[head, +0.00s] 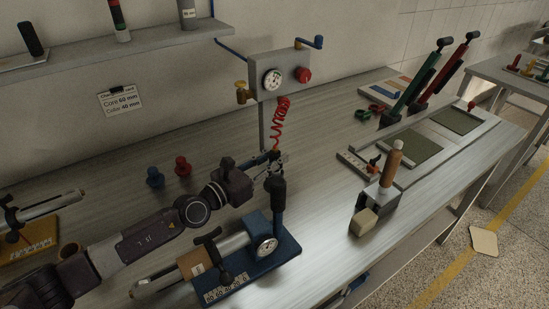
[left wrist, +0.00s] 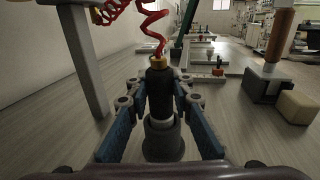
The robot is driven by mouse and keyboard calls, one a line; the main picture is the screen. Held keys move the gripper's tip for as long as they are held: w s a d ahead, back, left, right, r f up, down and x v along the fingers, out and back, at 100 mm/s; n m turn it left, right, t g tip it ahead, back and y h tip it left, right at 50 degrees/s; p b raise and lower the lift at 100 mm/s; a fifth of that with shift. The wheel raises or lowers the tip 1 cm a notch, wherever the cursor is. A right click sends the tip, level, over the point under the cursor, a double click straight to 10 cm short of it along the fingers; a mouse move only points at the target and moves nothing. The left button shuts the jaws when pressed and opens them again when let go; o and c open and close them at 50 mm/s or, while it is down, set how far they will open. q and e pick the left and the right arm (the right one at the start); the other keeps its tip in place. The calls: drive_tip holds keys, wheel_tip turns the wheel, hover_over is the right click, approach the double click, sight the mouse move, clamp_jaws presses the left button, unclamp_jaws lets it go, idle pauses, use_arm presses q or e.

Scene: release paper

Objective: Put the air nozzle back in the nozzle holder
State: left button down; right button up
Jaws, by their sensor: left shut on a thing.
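The air nozzle (left wrist: 160,85) is a dark upright cylinder with a yellow collar, on a red coiled hose (head: 281,120). My left gripper (head: 272,162) is shut on it; in the left wrist view, the blue-padded fingers (left wrist: 160,108) stand on both sides of the nozzle. Below it is a dark grey cup (left wrist: 163,146), which looks like the nozzle holder. In the head view this seems to be the dark upright cylinder (head: 278,190) just under the fingers. The nozzle's pale lower end is over or in the cup's mouth; I cannot tell how deep. My right gripper is not in view.
A blue-based gauge fixture (head: 290,248) stands close below the gripper. A regulator box (head: 279,77) hangs behind on a post. Blue (head: 155,177) and red (head: 183,166) pegs stand to the left. A grey block with a brown handle (head: 391,165) stands to the right.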

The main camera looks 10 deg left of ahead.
use_arm(q)
drive_tip(key=shift+f+b, duration=0.4)
drive_tip(key=shift+f, duration=0.05)
drive_tip(key=c, duration=1.6)
unclamp_jaws()
drive_tip(key=shift+r, duration=0.1)
drive_tip(key=v, duration=1)
drive_tip(key=shift+s+a, duration=0.15)
drive_tip(key=shift+s, duration=0.05)
drive_tip(key=shift+s+a, duration=0.3)
drive_tip(key=shift+s, duration=0.35)
